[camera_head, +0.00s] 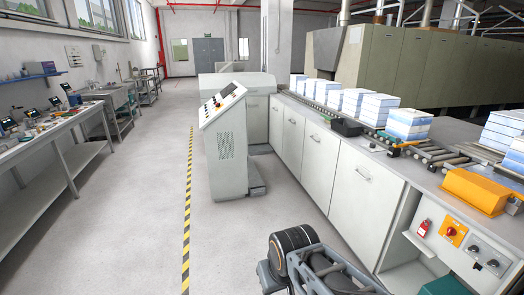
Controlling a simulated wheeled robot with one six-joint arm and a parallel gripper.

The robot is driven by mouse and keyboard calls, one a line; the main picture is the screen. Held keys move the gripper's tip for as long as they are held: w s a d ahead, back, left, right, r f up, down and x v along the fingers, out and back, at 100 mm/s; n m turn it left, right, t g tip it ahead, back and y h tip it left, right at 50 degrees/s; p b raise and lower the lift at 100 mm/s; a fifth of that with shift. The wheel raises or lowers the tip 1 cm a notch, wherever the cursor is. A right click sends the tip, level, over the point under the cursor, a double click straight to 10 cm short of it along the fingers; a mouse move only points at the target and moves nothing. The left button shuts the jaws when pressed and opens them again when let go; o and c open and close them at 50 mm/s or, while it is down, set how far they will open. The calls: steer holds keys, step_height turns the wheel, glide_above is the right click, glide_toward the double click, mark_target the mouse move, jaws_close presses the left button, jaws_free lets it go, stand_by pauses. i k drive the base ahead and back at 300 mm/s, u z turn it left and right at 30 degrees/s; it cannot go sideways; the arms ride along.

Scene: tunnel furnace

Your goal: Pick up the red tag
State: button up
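A small red tag (424,227) with a pale patch is on the pale control panel at the lower right, just left of a yellow switch plate. Its fine detail is too small to read. Parts of my own arm show at the bottom centre, below and left of the tag and apart from it. My gripper's fingers are not in view.
The yellow switch plate (452,231) with a red knob and a grey plate with black knobs (487,260) are beside the tag. A yellow cover (475,190) and a roller conveyor with white-and-blue stacks (408,122) are above.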

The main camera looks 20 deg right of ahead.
mark_target(424, 228)
steer(key=z, duration=0.25)
steer(key=i, duration=1.85)
steer(key=z, duration=1.7)
steer(key=i, duration=1.35)
steer(key=z, duration=0.9)
